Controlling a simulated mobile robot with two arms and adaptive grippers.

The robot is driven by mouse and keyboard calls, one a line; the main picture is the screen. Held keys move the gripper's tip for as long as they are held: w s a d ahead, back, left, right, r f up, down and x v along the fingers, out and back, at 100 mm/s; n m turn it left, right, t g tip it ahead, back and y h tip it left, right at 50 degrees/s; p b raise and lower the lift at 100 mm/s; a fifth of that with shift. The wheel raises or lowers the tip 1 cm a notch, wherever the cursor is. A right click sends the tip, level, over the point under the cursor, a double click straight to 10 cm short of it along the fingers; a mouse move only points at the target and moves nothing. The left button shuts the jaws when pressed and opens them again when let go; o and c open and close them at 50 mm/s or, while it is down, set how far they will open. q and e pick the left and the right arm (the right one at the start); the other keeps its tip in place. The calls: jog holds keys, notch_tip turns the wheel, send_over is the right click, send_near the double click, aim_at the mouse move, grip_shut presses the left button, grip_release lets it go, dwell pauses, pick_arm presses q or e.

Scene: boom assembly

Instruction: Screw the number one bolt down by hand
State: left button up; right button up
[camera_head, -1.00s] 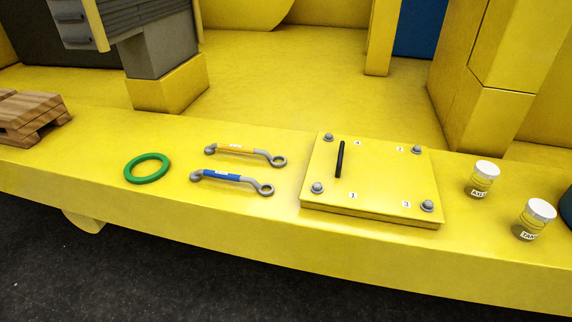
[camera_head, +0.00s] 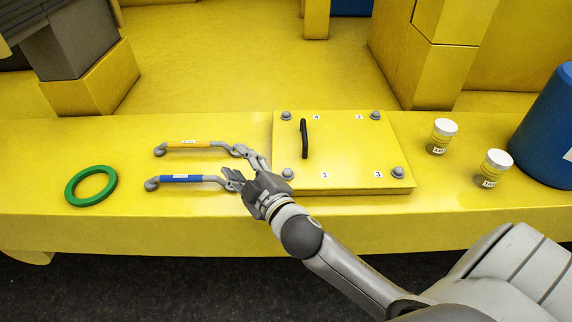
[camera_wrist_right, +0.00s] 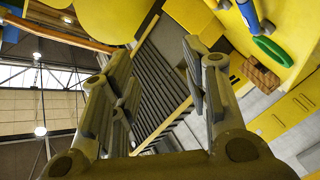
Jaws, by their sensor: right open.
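The yellow cover plate (camera_head: 345,150) lies on the yellow beam with a grey bolt at each corner. The number one bolt (camera_head: 288,173) is at its front left corner, beside the label 1 (camera_head: 324,175). My right gripper (camera_head: 240,166) is open just left of that bolt, over the ring ends of two wrenches. In the right wrist view its fingers (camera_wrist_right: 160,75) are spread with nothing between them. A gap between gripper and bolt is hard to judge. My left gripper is not in view.
A yellow-handled wrench (camera_head: 188,144) and a blue-handled wrench (camera_head: 180,179) lie left of the plate. A green ring (camera_head: 72,190) lies farther left. Two white-lidded jars (camera_head: 443,137) and a blue bin (camera_head: 545,130) stand to the right. A black handle (camera_head: 304,138) rises from the plate.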

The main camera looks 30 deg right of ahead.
jog(key=w+a+r+n+t+y, duration=0.3)
jog(key=a+r+n+y, duration=0.35)
jog(key=r, duration=0.25)
jog(key=s+a+r+n+g+y, duration=0.2)
jog(key=a+n+g+y, duration=0.35)
jog(key=n, duration=0.45)
jog(key=s+a+r+n+g+y, duration=0.25)
jog(key=a+n+g+y, duration=0.3)
jog(key=n, duration=0.45)
jog(key=n+g+h, duration=0.9)
jog(key=n+h, duration=0.2)
jog(key=h, duration=0.8)
send_over(288, 171)
notch_tip(288, 171, down, 11)
jog(key=shift+y, duration=0.25)
notch_tip(288, 171, down, 9)
jog(key=p, duration=0.3)
jog(key=shift+f+p, duration=0.15)
jog(key=shift+p, duration=0.15)
jog(key=shift+f, duration=0.6)
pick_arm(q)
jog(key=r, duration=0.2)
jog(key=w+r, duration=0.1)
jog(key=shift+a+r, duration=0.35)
